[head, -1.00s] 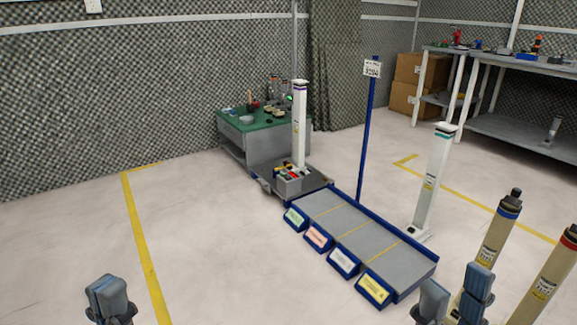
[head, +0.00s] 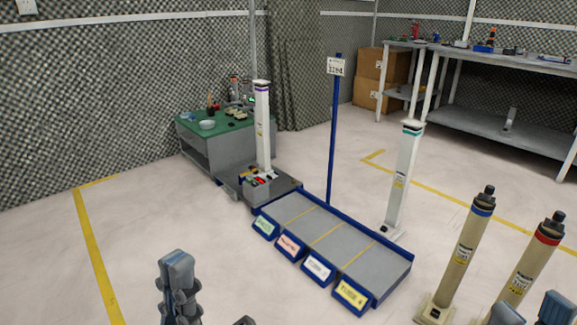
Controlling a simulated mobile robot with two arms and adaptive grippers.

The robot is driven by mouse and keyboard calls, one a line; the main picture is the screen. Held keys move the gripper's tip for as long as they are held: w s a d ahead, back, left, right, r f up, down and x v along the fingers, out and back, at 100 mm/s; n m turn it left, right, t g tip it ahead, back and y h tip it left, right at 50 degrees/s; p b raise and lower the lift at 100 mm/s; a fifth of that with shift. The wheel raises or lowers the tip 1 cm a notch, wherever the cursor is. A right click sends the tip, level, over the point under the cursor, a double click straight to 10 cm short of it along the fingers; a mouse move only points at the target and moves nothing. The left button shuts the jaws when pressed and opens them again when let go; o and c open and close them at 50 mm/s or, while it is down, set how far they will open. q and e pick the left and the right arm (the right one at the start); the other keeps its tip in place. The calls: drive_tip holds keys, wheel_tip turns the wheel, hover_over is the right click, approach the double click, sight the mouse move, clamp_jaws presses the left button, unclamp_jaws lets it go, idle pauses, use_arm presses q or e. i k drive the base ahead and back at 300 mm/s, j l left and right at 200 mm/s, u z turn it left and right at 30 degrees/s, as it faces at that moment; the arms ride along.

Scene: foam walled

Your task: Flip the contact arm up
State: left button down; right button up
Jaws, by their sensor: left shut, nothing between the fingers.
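I cannot pick out the contact arm in the head view; it is too small to tell or hidden. A white column with a purple band (head: 262,125) stands upright on a dark grey base (head: 287,183) at the near end of a green-topped bench. My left gripper (head: 177,270) is shut and empty over the floor at the bottom, well short of the bench and columns. My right gripper (head: 532,312) is at the bottom right edge, partly cut off, with its two fingers apart and nothing seen between them.
A blue-edged rack (head: 320,235) with labelled bins lies ahead. A teal-banded column (head: 405,175), a blue-banded tube (head: 463,245) and a red-banded tube (head: 535,262) stand to the right. The green-topped bench (head: 218,130) is behind. Floor at left is clear.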

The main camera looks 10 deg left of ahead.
sight(255, 169)
drive_tip(key=i+j+z, duration=0.15)
drive_tip(key=i+j, duration=0.2)
drive_tip(key=i+j+z, duration=0.15)
drive_tip(key=i+j, duration=0.15)
drive_tip(key=i+j+z, duration=0.1)
drive_tip(key=i+j, duration=0.2)
drive_tip(key=j, duration=0.25)
drive_tip(key=i+j+z, duration=0.15)
drive_tip(key=i+j, duration=0.15)
drive_tip(key=j, duration=0.15)
drive_tip(key=i+j, duration=0.25)
drive_tip(key=j, duration=0.15)
drive_tip(key=i+j, duration=0.2)
drive_tip(key=j, duration=0.15)
drive_tip(key=i+j, duration=0.25)
drive_tip(key=j, duration=0.15)
drive_tip(key=i+j, duration=0.2)
drive_tip(key=j, duration=0.2)
drive_tip(key=i+j, duration=0.25)
drive_tip(key=j+z, duration=0.05)
drive_tip(key=j, duration=0.05)
